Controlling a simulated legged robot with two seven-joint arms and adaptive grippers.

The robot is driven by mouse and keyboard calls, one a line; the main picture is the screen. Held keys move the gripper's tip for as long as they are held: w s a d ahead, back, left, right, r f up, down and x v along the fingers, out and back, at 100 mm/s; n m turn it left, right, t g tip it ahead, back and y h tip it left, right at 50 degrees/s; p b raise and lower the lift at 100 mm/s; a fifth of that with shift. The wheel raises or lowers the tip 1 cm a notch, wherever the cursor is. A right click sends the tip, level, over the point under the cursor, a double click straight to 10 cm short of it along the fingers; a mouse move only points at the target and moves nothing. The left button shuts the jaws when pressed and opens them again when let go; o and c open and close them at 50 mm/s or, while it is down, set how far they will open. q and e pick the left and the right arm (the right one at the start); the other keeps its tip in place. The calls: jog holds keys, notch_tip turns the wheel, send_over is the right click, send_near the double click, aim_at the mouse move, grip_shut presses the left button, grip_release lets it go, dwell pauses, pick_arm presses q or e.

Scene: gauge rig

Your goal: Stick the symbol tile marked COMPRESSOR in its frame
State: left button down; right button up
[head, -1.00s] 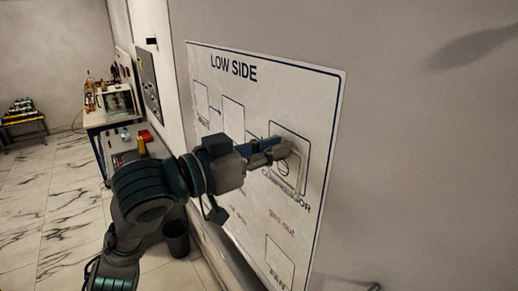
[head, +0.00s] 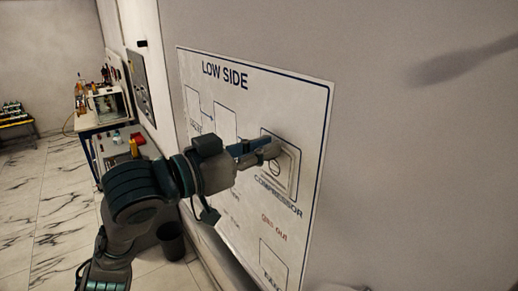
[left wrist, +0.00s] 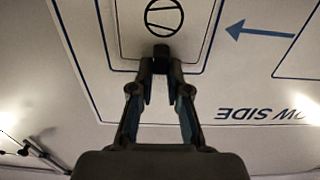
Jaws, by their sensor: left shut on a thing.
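The COMPRESSOR tile (head: 289,171) is a pale square with a black circle symbol, which also shows in the left wrist view (left wrist: 181,36). It is at the board, inside the outline of the COMPRESSOR frame (head: 299,152), with the printed word below. In the left wrist view its edges look roughly parallel to the frame's blue outline (left wrist: 216,40). I cannot tell whether its back touches the board. My left gripper (head: 274,150) is shut on the tile's dark grip near one edge, and its fingers hide part of the tile. My right gripper is not in view.
The white LOW SIDE board (head: 240,85) on the wall carries other outlined frames, arrows and a red label. A dark bin (head: 171,241) stands below my arm. A cluttered workbench (head: 105,115) is at the back left. The wall right of the board is bare.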

pick_arm(q)
jog(key=shift+r, duration=0.15)
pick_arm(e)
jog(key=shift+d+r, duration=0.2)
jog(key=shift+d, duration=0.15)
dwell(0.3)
pick_arm(q)
jog(key=c, duration=1.2)
grip_release()
jog(key=shift+d, duration=0.15)
jog(key=shift+o, duration=0.7)
jog(key=shift+d, duration=0.2)
jog(key=o, duration=0.6)
jog(key=shift+w, duration=0.1)
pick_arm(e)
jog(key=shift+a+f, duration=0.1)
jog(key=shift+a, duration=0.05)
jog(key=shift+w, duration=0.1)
